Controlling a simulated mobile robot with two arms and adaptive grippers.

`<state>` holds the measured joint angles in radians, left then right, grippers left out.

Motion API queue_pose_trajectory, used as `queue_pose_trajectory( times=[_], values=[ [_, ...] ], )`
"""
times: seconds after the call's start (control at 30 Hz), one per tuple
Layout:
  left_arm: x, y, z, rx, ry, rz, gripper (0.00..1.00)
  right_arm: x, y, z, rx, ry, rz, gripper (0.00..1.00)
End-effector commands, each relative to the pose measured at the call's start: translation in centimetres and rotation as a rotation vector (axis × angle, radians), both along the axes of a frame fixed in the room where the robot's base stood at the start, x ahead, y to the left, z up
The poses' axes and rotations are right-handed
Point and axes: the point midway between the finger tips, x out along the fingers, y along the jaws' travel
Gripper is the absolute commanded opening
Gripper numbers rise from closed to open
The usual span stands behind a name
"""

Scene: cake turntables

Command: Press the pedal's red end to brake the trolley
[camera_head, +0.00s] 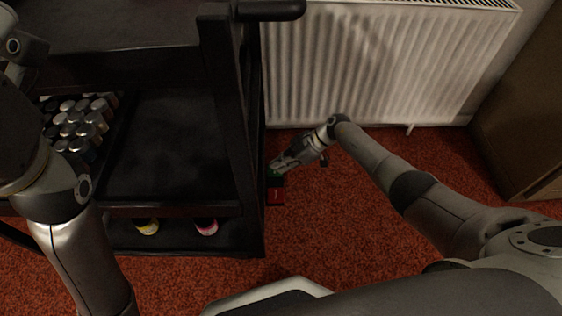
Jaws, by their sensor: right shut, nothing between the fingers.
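The black trolley (246,128) stands at the left, with shelves at several heights. Its pedal shows low beside the trolley's right side, near the floor: a red end (275,196) toward me and a green end (272,172) farther back, partly covered by my gripper. My right gripper (277,168) is shut and empty, pointing down and left over the green part. The red end lies just in front of the gripper and is uncovered. I cannot tell whether the gripper touches the pedal. My left arm shows at the left edge, but its gripper is out of view.
Several small jars (75,125) stand on a trolley shelf, and a yellow (147,226) and a pink item (206,227) sit lower down. A white radiator (385,65) is behind, with a wooden cabinet (520,120) at the right. Red carpet (335,215) is free right of the trolley.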

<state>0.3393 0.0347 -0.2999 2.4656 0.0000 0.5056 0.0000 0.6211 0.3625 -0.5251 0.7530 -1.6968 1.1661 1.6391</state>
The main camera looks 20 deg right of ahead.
Motion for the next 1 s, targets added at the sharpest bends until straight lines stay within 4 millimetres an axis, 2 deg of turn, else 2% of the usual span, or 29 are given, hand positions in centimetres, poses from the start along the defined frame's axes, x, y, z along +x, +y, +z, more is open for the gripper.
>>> queue_pose_trajectory(
  times=[0.27, 0.43, 0.57, 0.8, 1.0],
  values=[
    [0.0, 0.0, 0.0, -0.001, -0.002, 0.0, 1.0, 0.0, -0.1, 0.0, 0.0, 0.0, 0.0, 0.0],
    [-0.1, 0.0, 0.0, -0.001, -0.002, 0.0, 1.0, -0.1, -1.1, 0.9, -0.001, -0.002, -0.001, 0.0],
    [-0.1, 0.0, 0.0, -0.001, -0.002, 0.0, 1.0, -0.4, -2.5, 2.3, -0.004, -0.003, 0.0, 0.0],
    [-0.1, 0.0, 0.0, -0.001, -0.002, 0.0, 1.0, -1.2, -6.0, 5.9, -0.004, -0.003, 0.0, 0.0],
    [-0.1, 0.0, 0.0, -0.001, -0.002, 0.0, 1.0, -1.6, -7.9, 7.8, -0.001, 0.0, -0.001, 0.0]
  ],
)
